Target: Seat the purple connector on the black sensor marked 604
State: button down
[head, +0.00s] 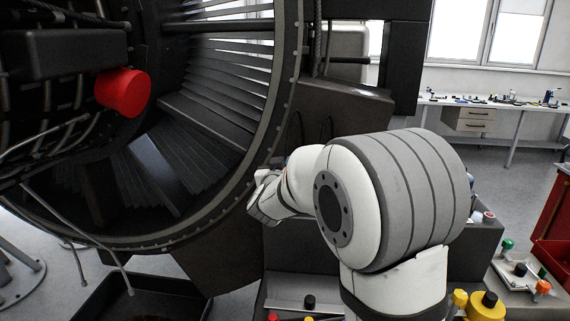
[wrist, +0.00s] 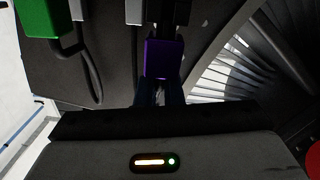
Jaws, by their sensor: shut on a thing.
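The purple connector (wrist: 163,58) is in the wrist view, upper middle. My gripper (wrist: 162,90) is shut on its near end, with a dark finger on each side. A dark part (wrist: 166,14) is beyond the connector's far end, in line with it. I cannot tell whether they touch or are joined. No 604 marking is readable, so I cannot tell whether this part is the black sensor. In the head view my own arm hides the fingers and the connector.
A green connector (wrist: 40,18) and a grey one (wrist: 135,12) are close by at the wrist view's upper left, with a looping dark cable (wrist: 90,75). The turbofan's bladed ring (head: 215,110) fills the head view's left, with a red cylinder (head: 123,92) in front.

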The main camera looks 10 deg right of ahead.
jog(key=shift+f, duration=0.2)
jog(key=c, duration=1.5)
grip_release()
jog(key=b+v, duration=0.1)
jog(key=v, duration=0.7)
jog(key=shift+r+b, duration=0.1)
jog(key=shift+b, duration=0.25)
